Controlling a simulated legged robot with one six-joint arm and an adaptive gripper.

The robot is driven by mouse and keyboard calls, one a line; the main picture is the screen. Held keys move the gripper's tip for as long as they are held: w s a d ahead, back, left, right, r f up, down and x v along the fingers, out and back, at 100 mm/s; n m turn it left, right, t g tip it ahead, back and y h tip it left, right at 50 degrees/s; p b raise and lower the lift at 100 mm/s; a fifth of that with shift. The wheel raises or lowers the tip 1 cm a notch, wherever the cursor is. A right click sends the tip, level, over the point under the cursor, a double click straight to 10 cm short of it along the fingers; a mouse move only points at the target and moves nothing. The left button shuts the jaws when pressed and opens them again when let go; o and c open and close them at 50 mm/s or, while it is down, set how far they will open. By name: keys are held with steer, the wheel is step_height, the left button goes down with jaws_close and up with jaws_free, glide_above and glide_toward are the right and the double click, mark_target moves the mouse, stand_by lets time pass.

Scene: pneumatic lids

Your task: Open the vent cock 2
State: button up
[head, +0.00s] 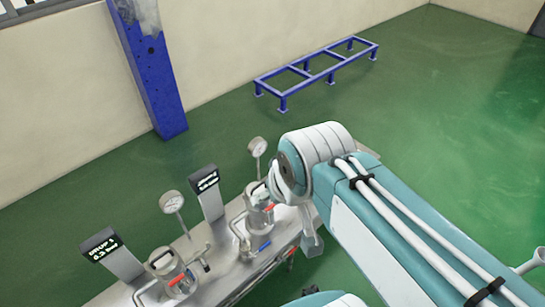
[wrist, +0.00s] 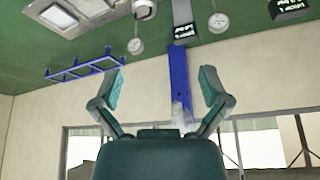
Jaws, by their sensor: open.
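Two metal lidded vessels stand on a steel bench in the head view, the near one (head: 172,277) at lower left and the far one (head: 257,219) beside my arm. A red lever (head: 179,281) shows on the near vessel and another red lever (head: 267,208) on the far one. A blue handle (head: 265,246) sits low by the far vessel. I cannot tell which part is vent cock 2. In the wrist view my gripper (wrist: 162,90) is open and empty, its two fingers spread wide and apart from everything. In the head view my arm hides its fingers.
Gauges (head: 172,201) (head: 257,147) and dark displays (head: 101,246) (head: 207,182) rise behind the vessels. A blue post (head: 155,80) stands at the wall, and a low blue frame (head: 315,75) on the green floor.

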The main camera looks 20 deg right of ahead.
steer(key=w+d+f+m+g+y, duration=0.1)
steer(key=w+d+f+m+y, duration=0.4)
steer(key=w+f+m, duration=0.4)
steer(key=w+d+f+m+y, duration=0.2)
steer(key=w+f+m+y, duration=0.55)
steer(key=w+f, duration=0.3)
steer(key=s+d+f+m+t+h, duration=0.1)
steer(key=d+f+m+t+h, duration=0.1)
steer(key=d+f+m+t, duration=0.5)
steer(key=s+d+f+m+t+h, duration=0.1)
steer(key=d+f+m+t+h, duration=0.2)
steer(key=f, duration=0.8)
steer(key=s+d+f+m+t+h, duration=0.1)
steer(key=d+f+m+t+h, duration=0.15)
steer(key=d+f+m, duration=0.55)
steer(key=shift+n+t, duration=0.25)
steer(key=shift+n, duration=0.4)
steer(key=x, duration=0.4)
steer(key=a+x, duration=0.1)
steer(key=x, duration=0.2)
steer(key=f+x, duration=0.1)
steer(key=x, duration=0.3)
steer(key=shift+a, duration=0.4)
steer(key=c, duration=1.2)
